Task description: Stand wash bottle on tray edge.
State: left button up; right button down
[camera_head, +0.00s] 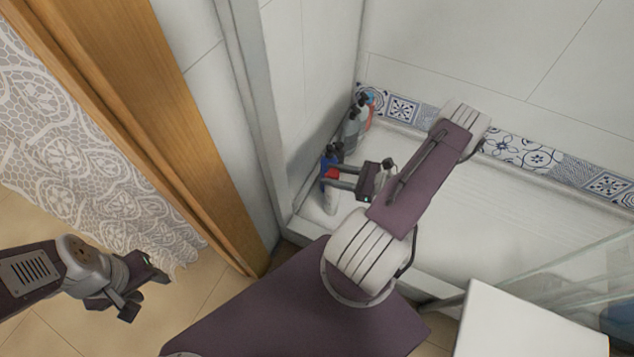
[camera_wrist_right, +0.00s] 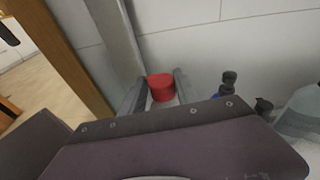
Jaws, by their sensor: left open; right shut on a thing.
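The wash bottle has a red cap (camera_head: 332,173) and a pale body (camera_head: 331,201). It stands about upright at the left end of the white shower tray (camera_head: 490,215), close to the corner by the wall. Whether its base touches the tray edge (camera_head: 300,228) I cannot tell. My right gripper (camera_head: 340,177) is shut on the bottle near its cap. My left gripper (camera_head: 142,289) is open and empty above the floor at the lower left.
A blue bottle with a dark pump (camera_head: 328,158) stands just behind the held bottle. Several more bottles (camera_head: 352,128) line the left wall toward the back corner. A wooden door frame (camera_head: 200,150) and lace curtain (camera_head: 80,150) are at left. The tray's middle is clear.

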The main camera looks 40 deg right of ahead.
jog(key=w+a+f+b, duration=0.2)
jog(key=w+f+b, duration=0.4)
jog(key=f, duration=0.2)
jog(key=shift+w, duration=0.15)
jog(key=c, duration=0.9)
grip_release()
pick_arm(q)
notch_tip(320, 180, down, 7)
jog(key=shift+f, duration=0.2)
notch_tip(320, 180, up, 6)
jog(key=p, duration=0.5)
jog(key=shift+f, duration=0.15)
pick_arm(e)
jog(key=v, duration=1.2)
